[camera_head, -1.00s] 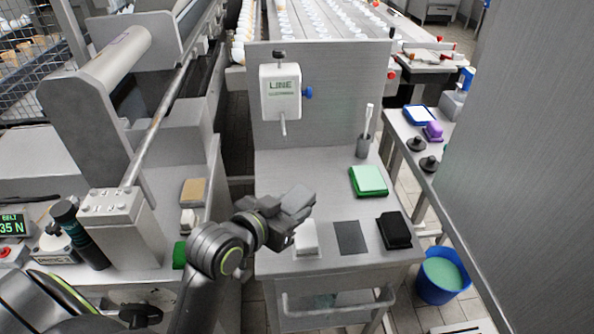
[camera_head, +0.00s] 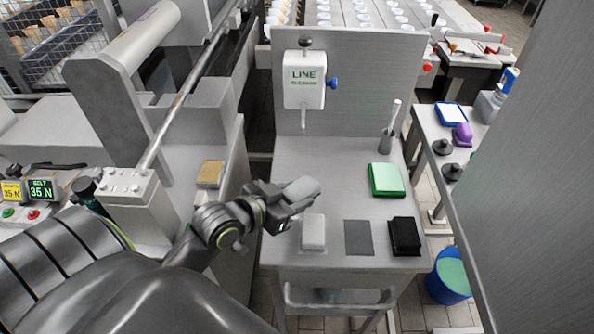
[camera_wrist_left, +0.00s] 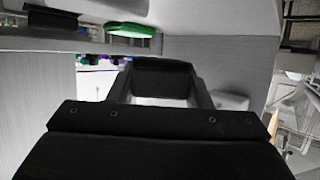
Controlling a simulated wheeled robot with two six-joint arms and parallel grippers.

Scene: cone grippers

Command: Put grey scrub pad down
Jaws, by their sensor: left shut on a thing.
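My left gripper (camera_head: 296,203) is over the front left of the steel worktable, just above and behind the white pad (camera_head: 313,232). It is shut on a grey block, which I take for the grey scrub pad (camera_head: 302,187). In the left wrist view the pad (camera_wrist_left: 163,78) shows as a dark block between the fingers. The pad is held up, apart from the tabletop. A flat dark grey square (camera_head: 358,238) lies bare on the table between the white pad and a black pad (camera_head: 405,236). My right gripper is not in view.
A LINE dispenser (camera_head: 304,80) hangs on the back panel. The middle of the worktable (camera_head: 335,180) is clear. A blue bucket (camera_head: 449,276) stands on the floor at right.

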